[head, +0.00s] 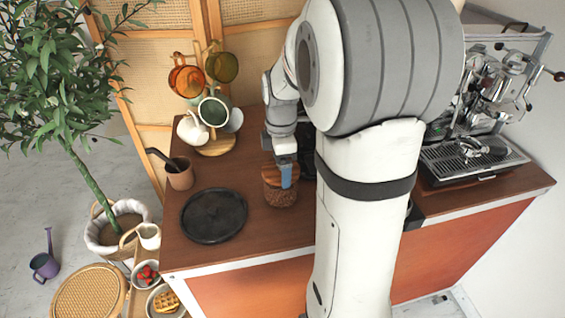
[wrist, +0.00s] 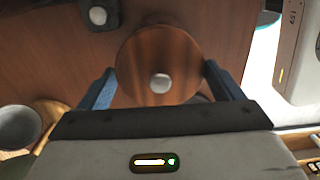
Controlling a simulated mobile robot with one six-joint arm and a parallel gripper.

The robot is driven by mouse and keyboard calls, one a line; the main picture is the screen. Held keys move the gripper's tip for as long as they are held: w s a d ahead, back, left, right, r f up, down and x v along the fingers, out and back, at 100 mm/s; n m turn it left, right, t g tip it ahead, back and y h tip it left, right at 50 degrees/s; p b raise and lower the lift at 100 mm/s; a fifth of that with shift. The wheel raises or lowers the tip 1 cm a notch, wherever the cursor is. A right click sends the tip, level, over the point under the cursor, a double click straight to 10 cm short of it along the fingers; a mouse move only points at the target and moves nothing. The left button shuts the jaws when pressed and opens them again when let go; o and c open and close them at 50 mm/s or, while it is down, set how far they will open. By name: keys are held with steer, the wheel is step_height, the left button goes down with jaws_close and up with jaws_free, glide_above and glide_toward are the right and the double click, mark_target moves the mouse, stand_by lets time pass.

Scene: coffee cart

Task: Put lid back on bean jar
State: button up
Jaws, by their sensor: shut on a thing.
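The round wooden lid (wrist: 158,52) with a pale metal knob lies between the two blue fingers of my gripper (wrist: 155,88) in the wrist view. In the head view my gripper (head: 287,176) points down, shut on the lid at the top of the bean jar (head: 281,193). The jar is clear, filled with brown beans, and stands upright on the wooden counter. The lid (head: 272,173) is at the jar's mouth; a finger covers part of it, so I cannot tell whether it is fully seated.
A round black tray (head: 213,215) lies left of the jar on the counter (head: 255,232). A brown cup (head: 179,174) holding a dark utensil and a mug tree (head: 216,146) stand behind it. The espresso machine (head: 475,155) is at the right. My arm hides the counter's middle.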

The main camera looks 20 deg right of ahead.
stand_by(0.3)
steer(key=o, duration=0.8)
steer(key=shift+c, duration=0.2)
steer(key=shift+r, duration=0.1)
steer(key=shift+r+p, duration=2.7)
steer(key=shift+r, duration=0.7)
jaws_close()
